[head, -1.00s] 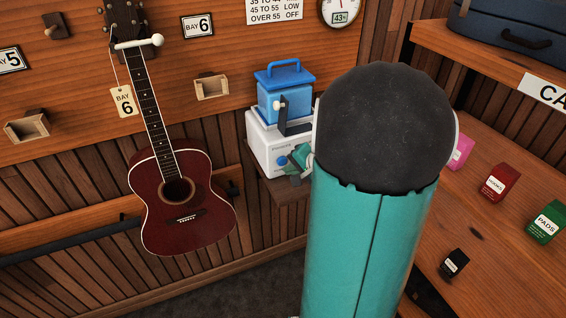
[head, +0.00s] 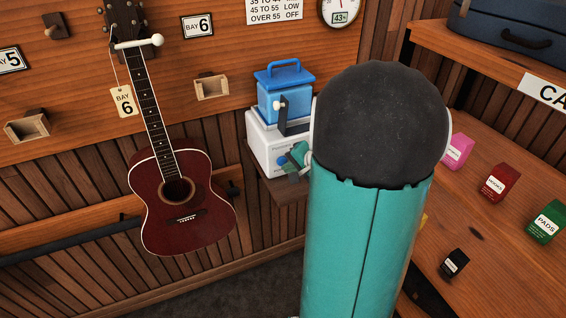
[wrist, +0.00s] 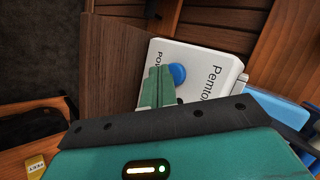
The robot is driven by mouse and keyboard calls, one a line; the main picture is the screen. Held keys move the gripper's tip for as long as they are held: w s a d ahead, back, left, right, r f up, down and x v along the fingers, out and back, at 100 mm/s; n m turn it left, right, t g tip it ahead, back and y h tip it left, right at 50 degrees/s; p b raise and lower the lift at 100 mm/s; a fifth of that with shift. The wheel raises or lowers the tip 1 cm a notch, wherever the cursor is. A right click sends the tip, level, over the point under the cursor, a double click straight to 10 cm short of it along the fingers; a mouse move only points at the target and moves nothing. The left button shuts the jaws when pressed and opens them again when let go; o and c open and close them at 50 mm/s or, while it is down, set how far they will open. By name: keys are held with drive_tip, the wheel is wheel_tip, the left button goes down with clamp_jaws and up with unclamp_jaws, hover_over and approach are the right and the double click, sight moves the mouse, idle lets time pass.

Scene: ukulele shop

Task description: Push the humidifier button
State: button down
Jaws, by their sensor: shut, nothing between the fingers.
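The humidifier (head: 268,142) stands on a small wooden shelf beside the wall, with a white base and a blue tank (head: 286,98) with a handle on top. In the wrist view its white front face (wrist: 205,65) shows dark lettering and a round blue button (wrist: 177,74). My gripper (wrist: 158,84) is shut and empty, its green fingertips right beside the button and overlapping its edge in the picture. I cannot tell whether they touch it. In the head view my gripper (head: 294,160) is at the humidifier's front, and my arm hides part of the base's right side.
A dark red guitar (head: 180,205) hangs on the wall at left. The wooden shelf (head: 282,190) under the humidifier is narrow. A counter (head: 490,225) at right holds small pink, red, green and black boxes. Open floor (head: 255,270) lies below.

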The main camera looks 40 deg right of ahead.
drive_tip(key=shift+w+d, duration=0.15)
drive_tip(key=shift+w, duration=0.35)
idle(0.7)
drive_tip(key=shift+s, duration=0.15)
drive_tip(key=shift+s+a, duration=0.3)
drive_tip(key=shift+s, duration=0.45)
drive_tip(key=shift+s, duration=0.1)
drive_tip(key=shift+s+a, duration=0.25)
drive_tip(key=shift+s, duration=0.7)
drive_tip(key=shift+s+a, duration=0.3)
drive_tip(key=shift+s, duration=0.6)
drive_tip(key=shift+s+a, duration=0.25)
drive_tip(key=shift+s, duration=0.7)
